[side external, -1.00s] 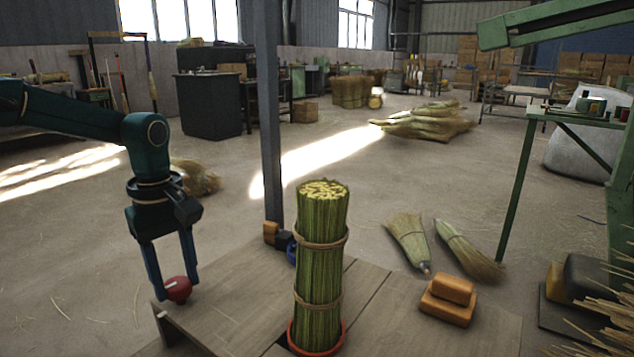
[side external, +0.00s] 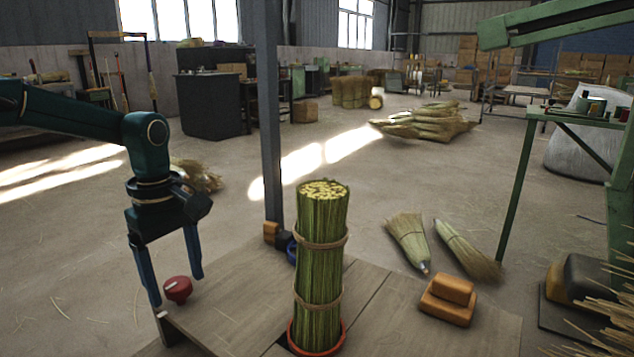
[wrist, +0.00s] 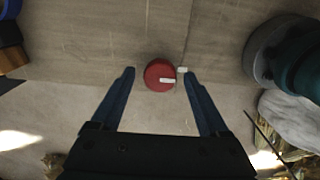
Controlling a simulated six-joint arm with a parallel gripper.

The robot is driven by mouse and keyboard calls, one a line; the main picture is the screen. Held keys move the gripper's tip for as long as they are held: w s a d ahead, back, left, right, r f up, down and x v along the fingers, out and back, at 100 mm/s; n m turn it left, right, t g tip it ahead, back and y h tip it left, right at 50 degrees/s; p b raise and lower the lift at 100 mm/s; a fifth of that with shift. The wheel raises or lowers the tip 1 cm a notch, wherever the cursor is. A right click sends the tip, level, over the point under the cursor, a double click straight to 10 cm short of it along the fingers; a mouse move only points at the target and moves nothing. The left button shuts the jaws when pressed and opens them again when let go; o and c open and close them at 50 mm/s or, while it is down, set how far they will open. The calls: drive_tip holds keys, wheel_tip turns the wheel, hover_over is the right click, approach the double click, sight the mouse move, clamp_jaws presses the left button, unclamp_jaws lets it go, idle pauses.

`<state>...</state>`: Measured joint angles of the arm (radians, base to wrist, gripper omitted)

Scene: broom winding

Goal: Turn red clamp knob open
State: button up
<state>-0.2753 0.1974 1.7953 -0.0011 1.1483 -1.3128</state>
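The red clamp knob (side external: 178,290) sits at the left edge of the wooden bench. In the wrist view the knob (wrist: 153,74) is round, with a white bar on its face pointing right. A small white mark lies on the bench just right of it. My gripper (side external: 176,290) is open, with one blue finger on each side of the knob. In the wrist view both fingers of my gripper (wrist: 160,72) stand apart from the knob, with gaps on both sides. The upright green straw bundle (side external: 320,260) stands in a red-orange ring (side external: 342,335).
The wooden bench top (side external: 245,310) is clear between knob and bundle. A grey post (side external: 268,120) rises behind the bench. Orange blocks (side external: 448,300) lie right of the bundle. Two brooms (side external: 408,238) lie behind them. A green frame (side external: 515,190) stands at the right.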

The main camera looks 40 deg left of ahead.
sight(177, 283)
drive_tip(key=shift+r, duration=0.1)
drive_tip(key=shift+r, duration=2.45)
drive_tip(key=s+d+m+t, duration=0.2)
drive_tip(key=s+m, duration=0.3)
drive_tip(key=m, duration=0.4)
drive_tip(key=s+d+f+m+t, duration=0.1)
drive_tip(key=s+d+m+t, duration=0.2)
drive_tip(key=m, duration=0.6)
drive_tip(key=shift+s+d+f+t, duration=0.3)
drive_tip(key=shift+s+d, duration=0.55)
drive_tip(key=shift+d, duration=0.2)
